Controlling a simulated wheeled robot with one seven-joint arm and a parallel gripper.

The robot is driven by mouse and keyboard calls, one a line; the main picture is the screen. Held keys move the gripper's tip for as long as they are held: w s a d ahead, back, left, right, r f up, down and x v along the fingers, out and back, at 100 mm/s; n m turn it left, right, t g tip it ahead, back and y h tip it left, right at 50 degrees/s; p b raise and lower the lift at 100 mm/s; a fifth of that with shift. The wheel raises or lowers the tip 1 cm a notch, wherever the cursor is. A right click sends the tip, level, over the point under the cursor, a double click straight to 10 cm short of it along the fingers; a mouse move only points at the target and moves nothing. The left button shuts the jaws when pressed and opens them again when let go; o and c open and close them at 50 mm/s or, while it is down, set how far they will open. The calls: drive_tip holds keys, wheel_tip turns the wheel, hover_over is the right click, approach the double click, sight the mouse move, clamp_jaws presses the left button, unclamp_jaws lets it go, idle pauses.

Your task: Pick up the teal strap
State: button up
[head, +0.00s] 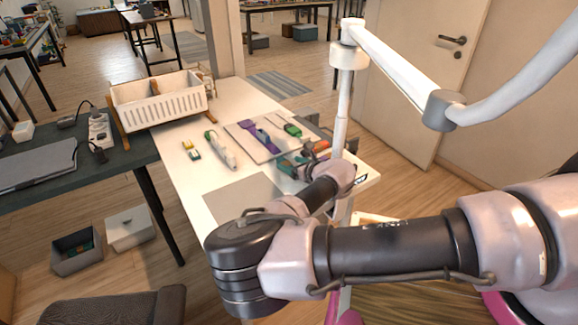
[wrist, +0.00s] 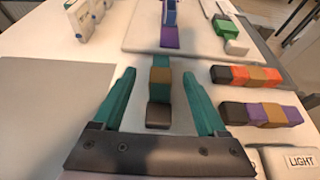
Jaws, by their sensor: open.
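The teal strap (wrist: 159,92) lies on the white table in the wrist view, with a gold band across it and a dark block at its near end. Its far end reaches toward the pale board. My gripper (wrist: 159,76) is open, with one teal finger on each side of the strap. Gaps show between the strap and both fingers. In the head view my gripper (head: 296,168) is low over the right part of the table, and my wrist and forearm partly hide that area.
A black-orange strap (wrist: 247,76) and a black-purple strap (wrist: 262,112) lie close on the right. A box marked LIGHT (wrist: 293,162) is nearer. The pale board (wrist: 128,40) holds purple and green pieces. A grey mat (wrist: 45,95) lies left. A white rack (head: 160,103) stands at the back left.

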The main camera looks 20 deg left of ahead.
sight(283, 160)
drive_tip(key=x, duration=0.5)
drive_tip(key=shift+w, duration=0.15)
drive_tip(key=shift+r, duration=0.1)
clamp_jaws()
